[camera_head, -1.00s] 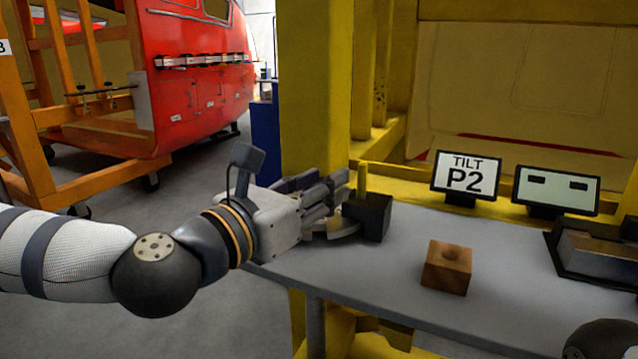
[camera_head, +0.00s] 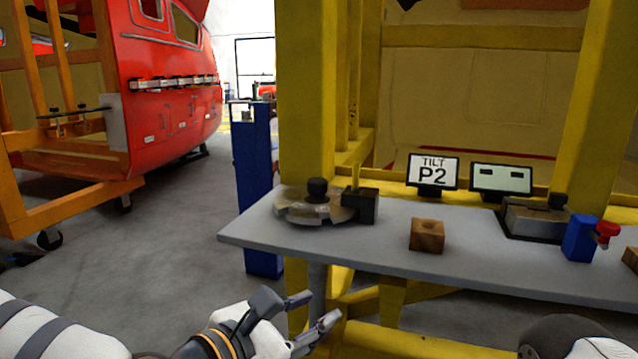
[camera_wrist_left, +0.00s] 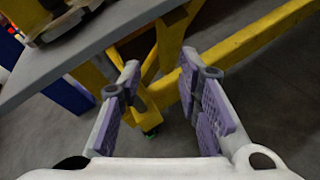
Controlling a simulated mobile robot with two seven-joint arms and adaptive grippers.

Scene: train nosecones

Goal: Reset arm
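My left gripper (camera_head: 314,311) is low in the head view, in front of and below the table's front edge. Its two fingers are apart with nothing between them. The left wrist view also shows this gripper (camera_wrist_left: 160,95) open, with purple pads facing a yellow frame and the floor. A dark rounded part of mine shows at the bottom right of the head view, but the right gripper's fingers are not seen.
The grey table (camera_head: 330,241) holds a round metal disc fixture (camera_head: 305,212), a black block (camera_head: 366,207), a wooden block (camera_head: 427,236), a P2 sign (camera_head: 432,171) and a blue block with a red knob (camera_head: 580,240). A blue post (camera_head: 254,180) stands behind. Floor is open at left.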

